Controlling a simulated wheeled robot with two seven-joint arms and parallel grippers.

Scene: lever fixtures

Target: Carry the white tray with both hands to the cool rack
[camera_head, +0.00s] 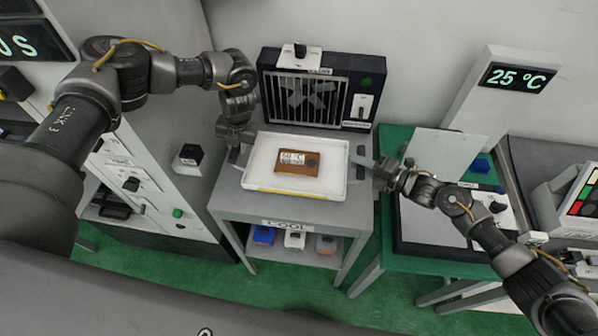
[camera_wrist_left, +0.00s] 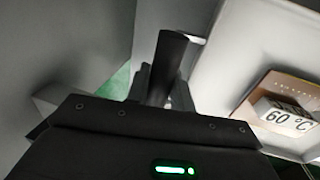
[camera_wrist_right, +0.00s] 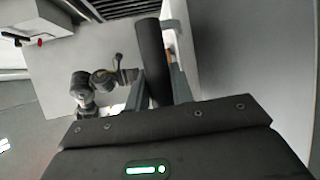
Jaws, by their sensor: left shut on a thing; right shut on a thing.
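The white tray (camera_head: 329,176) is over the top of the grey cool rack (camera_head: 287,222), which has a "COOL" label on its front. I cannot tell whether the tray touches the rack top. A brown block (camera_head: 297,170) with a white label lies in the tray; the label reads 60 °C in the left wrist view (camera_wrist_left: 288,115). My left gripper (camera_head: 236,152) is shut on the tray's left side, and part of the tray (camera_wrist_left: 212,75) shows in the left wrist view. My right gripper (camera_head: 366,163) is shut on the tray's right side. Both grips are partly hidden.
A fan unit (camera_head: 315,90) stands right behind the tray. A grey cabinet (camera_head: 165,150) is close on the left. A green table (camera_head: 393,140) with a black-based device is on the right, near my right arm. Several small items sit on the rack's lower shelf (camera_head: 294,240).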

